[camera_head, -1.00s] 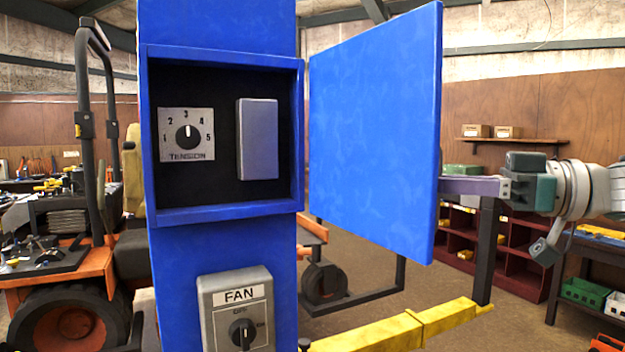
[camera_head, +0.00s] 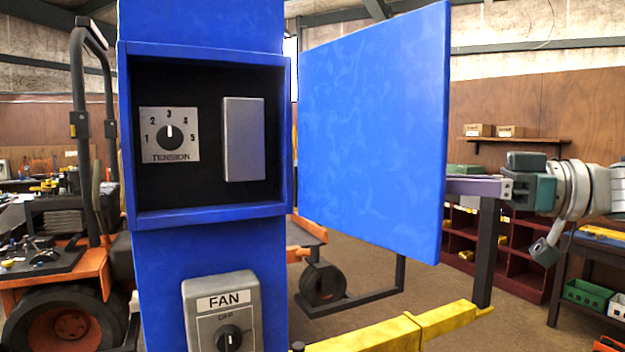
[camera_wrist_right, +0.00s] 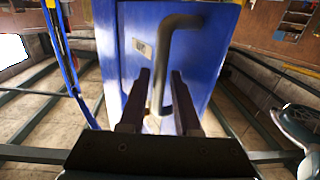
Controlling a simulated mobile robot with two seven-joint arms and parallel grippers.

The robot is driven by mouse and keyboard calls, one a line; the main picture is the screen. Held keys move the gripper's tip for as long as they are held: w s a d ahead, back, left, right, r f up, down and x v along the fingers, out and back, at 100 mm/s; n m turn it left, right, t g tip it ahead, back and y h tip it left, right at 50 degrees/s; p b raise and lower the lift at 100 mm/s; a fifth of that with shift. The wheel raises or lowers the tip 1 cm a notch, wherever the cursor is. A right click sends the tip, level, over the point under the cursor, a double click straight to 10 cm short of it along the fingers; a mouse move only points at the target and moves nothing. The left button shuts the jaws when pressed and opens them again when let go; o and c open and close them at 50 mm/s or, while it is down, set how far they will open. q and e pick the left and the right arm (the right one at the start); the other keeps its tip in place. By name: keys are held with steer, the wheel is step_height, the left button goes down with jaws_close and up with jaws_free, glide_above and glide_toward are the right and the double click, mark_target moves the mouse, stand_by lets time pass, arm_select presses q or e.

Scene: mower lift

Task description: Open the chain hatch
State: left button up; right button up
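The chain hatch is a blue door panel (camera_head: 375,130), standing swung open to the right of its blue box (camera_head: 208,218) on the column. Inside the box are a TENSION dial (camera_head: 169,134) with its pointer near 3 and a grey block (camera_head: 243,140). My right arm reaches behind the panel from the right, and the panel hides its fingertips in the head view. In the right wrist view my right gripper (camera_wrist_right: 161,75) has its dark fingers apart on either side of the grey bar handle (camera_wrist_right: 157,85), with gaps visible. My left gripper is not in view.
A grey FAN switch box (camera_head: 224,318) is on the column below the hatch. A yellow bar (camera_head: 400,330) runs low under the panel. An orange mower (camera_head: 70,300) stands at left. Shelves and a bench with green bins (camera_head: 585,295) are at right.

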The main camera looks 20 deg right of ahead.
steer(key=shift+o, duration=1)
steer(key=shift+s+d+f, duration=0.1)
steer(key=b+v, duration=0.6)
steer(key=v, duration=0.3)
steer(key=shift+s+d, duration=0.2)
steer(key=shift+s, duration=0.05)
